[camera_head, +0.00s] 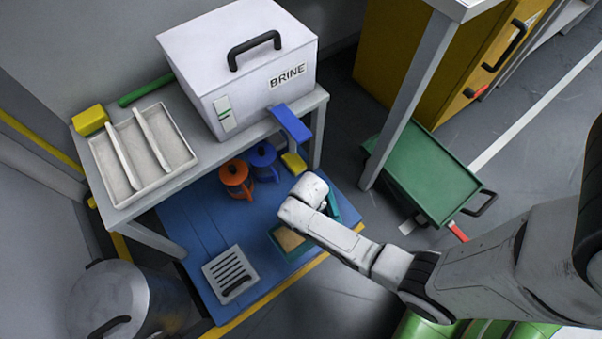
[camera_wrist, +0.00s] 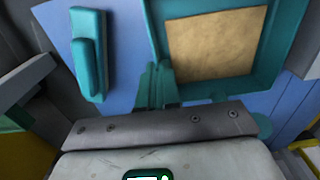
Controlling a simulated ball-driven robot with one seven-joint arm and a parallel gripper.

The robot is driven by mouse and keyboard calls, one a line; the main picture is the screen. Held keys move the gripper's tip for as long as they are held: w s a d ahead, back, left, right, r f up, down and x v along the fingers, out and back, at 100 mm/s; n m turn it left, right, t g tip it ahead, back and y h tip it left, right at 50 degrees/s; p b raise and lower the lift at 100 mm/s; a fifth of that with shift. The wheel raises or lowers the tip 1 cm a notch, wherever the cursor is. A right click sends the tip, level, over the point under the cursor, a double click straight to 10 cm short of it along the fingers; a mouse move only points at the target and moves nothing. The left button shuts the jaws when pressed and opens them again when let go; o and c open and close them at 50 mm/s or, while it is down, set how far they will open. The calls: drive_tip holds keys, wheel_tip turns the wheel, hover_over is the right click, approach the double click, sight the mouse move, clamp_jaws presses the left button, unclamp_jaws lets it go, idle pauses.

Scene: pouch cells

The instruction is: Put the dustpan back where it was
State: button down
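A teal, shallow, pan-like thing with a tan inside (camera_head: 290,238) lies on the blue platform under my arm; I take it for the dustpan, but its shape is partly hidden. It fills the upper right of the wrist view (camera_wrist: 252,78). A narrow teal piece (camera_wrist: 157,86) stands at its lower left edge, just beyond the grey bar of my gripper. My gripper is low over the platform, close beside the pan.
A teal block with a raised handle (camera_wrist: 90,52) lies left of the pan. A grey slotted tray (camera_head: 231,275), an orange jug (camera_head: 237,176) and a blue jug (camera_head: 263,158) stand on the blue platform (camera_head: 195,215). A bench post (camera_head: 412,95) and green cart (camera_head: 428,172) stand to the right.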

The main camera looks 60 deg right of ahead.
drive_tip(key=shift+w+a+f+b, duration=0.2)
drive_tip(key=shift+w+f, duration=0.1)
drive_tip(key=shift+f, duration=0.15)
drive_tip(key=shift+w+a+f+b, duration=0.1)
drive_tip(key=shift+w+f+b, duration=0.15)
drive_tip(key=shift+f, duration=0.2)
drive_tip(key=shift+w+a+f+b, duration=0.15)
drive_tip(key=shift+f+b, duration=0.35)
drive_tip(key=shift+f, duration=0.4)
drive_tip(key=shift+w+f+b, duration=0.15)
drive_tip(key=shift+f+b, duration=0.35)
drive_tip(key=shift+f, duration=0.35)
drive_tip(key=shift+f, duration=0.15)
drive_tip(key=c, duration=1.4)
unclamp_jaws()
drive_tip(key=shift+o, duration=0.2)
drive_tip(key=s+r+n+p, duration=0.1)
drive_tip(key=s+r+p, duration=0.2)
drive_tip(key=r, duration=1.3)
drive_tip(key=s+d+r+n+t+p, duration=0.1)
drive_tip(key=s+r, duration=0.5)
drive_tip(key=r, duration=1)
drive_tip(key=n+p, duration=0.1)
drive_tip(key=p, duration=0.1)
drive_tip(key=shift+s+r+p, duration=0.15)
drive_tip(key=shift+s+p, duration=0.15)
drive_tip(key=shift+s, duration=0.1)
drive_tip(key=shift+d, duration=0.1)
